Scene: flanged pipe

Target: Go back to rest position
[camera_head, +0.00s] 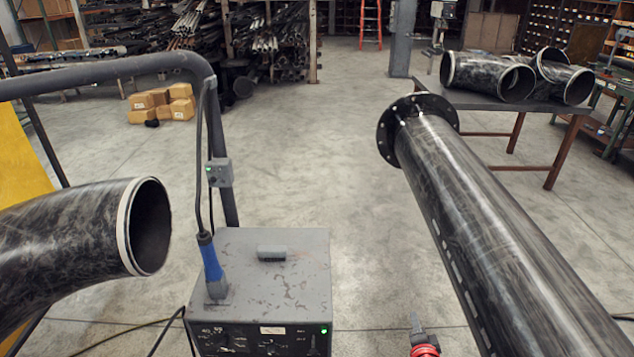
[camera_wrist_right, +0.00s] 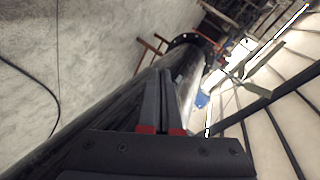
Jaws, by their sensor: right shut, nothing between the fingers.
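A long dark pipe (camera_head: 490,215) with a black bolted flange (camera_head: 388,132) at its far end runs from the middle right to the lower right corner. It also shows in the right wrist view (camera_wrist_right: 75,125), behind the fingers. My right gripper (camera_head: 415,322) shows only as a small dark tip with red at the bottom edge, left of the pipe. In the right wrist view its fingers (camera_wrist_right: 160,75) are together with nothing between them. From these views I cannot tell the exact gap between gripper and pipe. My left gripper is not in view.
A curved pipe (camera_head: 70,235) is at the left. A table (camera_head: 480,103) with pipe elbows stands back right. The middle floor is clear.

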